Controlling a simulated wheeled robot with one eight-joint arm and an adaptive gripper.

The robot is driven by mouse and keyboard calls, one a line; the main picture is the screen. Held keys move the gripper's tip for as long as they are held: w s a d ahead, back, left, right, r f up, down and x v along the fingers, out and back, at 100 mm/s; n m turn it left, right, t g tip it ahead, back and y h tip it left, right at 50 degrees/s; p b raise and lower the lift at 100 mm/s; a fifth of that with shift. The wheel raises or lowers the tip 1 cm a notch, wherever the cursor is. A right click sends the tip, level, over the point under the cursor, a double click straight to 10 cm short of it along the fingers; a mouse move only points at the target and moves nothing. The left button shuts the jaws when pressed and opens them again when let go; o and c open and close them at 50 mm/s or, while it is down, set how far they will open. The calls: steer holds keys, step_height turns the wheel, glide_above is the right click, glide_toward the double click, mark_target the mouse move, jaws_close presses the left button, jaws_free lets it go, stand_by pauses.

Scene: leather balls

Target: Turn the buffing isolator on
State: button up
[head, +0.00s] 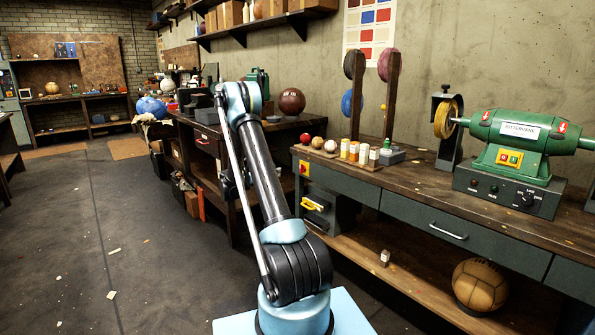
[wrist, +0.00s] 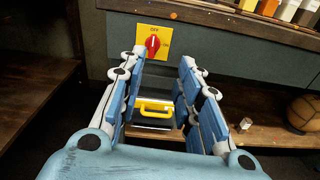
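The buffing isolator (wrist: 153,41) is a yellow plate with a red rotary knob, on the grey front of the workbench. In the wrist view it is upper centre, with "OFF" printed above the knob and the knob's pale mark pointing up toward it. It also shows in the head view (head: 304,168) at the bench's left end. My gripper (wrist: 164,62) is open and empty, its two blue fingers pointing toward the bench front. The isolator appears just beyond and slightly above the fingertips, apart from them. In the head view my gripper cannot be made out behind my arm.
A yellow handle (wrist: 154,106) shows between my fingers, below the isolator. Bottles (head: 363,153) stand on the bench top above. A green buffing machine (head: 520,132) stands at the right. A brown ball (head: 480,285) lies on the lower shelf. The floor at left is mostly clear.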

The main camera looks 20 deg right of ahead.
steer(key=w+f, duration=0.1)
steer(key=f, duration=0.1)
steer(key=n, duration=0.1)
glide_toward(302, 169)
steer(key=shift+h, duration=0.3)
steer(key=x, duration=0.5)
steer(key=w+r+x, duration=0.1)
steer(key=x, duration=0.1)
steer(key=shift+d+r, duration=0.1)
steer(key=shift+d, duration=0.05)
jaws_close()
